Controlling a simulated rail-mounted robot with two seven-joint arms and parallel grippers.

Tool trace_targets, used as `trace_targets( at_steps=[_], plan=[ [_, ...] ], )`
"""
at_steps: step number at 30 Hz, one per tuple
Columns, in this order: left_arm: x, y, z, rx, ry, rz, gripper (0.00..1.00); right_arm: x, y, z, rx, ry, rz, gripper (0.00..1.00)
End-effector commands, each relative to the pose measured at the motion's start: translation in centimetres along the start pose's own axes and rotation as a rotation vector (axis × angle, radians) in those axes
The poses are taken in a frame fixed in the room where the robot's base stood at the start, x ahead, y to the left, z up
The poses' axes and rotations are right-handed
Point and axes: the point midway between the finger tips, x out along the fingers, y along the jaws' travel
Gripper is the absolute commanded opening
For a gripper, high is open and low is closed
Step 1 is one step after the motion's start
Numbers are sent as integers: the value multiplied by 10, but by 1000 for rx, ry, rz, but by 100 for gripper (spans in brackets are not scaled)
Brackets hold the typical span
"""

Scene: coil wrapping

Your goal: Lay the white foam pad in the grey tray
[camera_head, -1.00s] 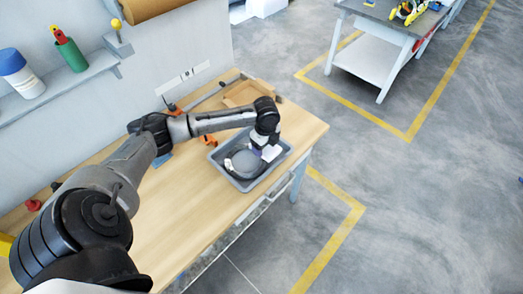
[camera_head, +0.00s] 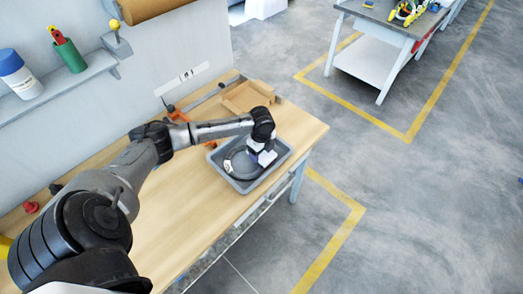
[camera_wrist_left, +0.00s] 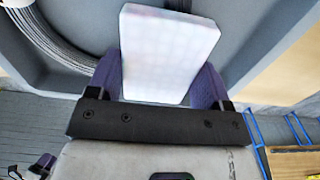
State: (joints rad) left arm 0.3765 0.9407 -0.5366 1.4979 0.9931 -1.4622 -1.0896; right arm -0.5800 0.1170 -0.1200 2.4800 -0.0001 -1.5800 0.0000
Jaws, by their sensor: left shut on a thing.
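The white foam pad (camera_wrist_left: 168,52) stands between the purple fingers of my left gripper (camera_wrist_left: 160,80), which is shut on it in the left wrist view. In the head view the pad (camera_head: 267,158) is at the right part of the grey tray (camera_head: 226,177), under my left wrist. I cannot tell whether the pad touches the tray floor. A dark coil (camera_head: 230,166) lies in the tray, left of the pad; its strands (camera_wrist_left: 55,42) show at the upper left of the wrist view. My right gripper is out of view.
The tray is on a wooden workbench (camera_head: 180,215) near its right end. A shallow wooden box (camera_head: 246,97) and orange tools (camera_head: 178,114) lie behind it. The bench's front left is clear.

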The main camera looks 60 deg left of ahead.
Motion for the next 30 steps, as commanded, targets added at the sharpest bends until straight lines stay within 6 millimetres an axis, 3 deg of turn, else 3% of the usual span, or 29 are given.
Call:
trace_targets(
  at_steps=[3,4,12,21,30],
  plan=[
    [3,0,0,0,0,1,51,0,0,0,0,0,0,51],
    [3,0,0,0,0,1,75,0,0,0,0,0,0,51],
    [3,0,0,0,0,1,98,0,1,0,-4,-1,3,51],
    [-2,0,0,1,0,-1,98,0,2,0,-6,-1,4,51],
    [-51,-1,0,1,-1,-3,98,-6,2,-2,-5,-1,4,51]
  ],
)
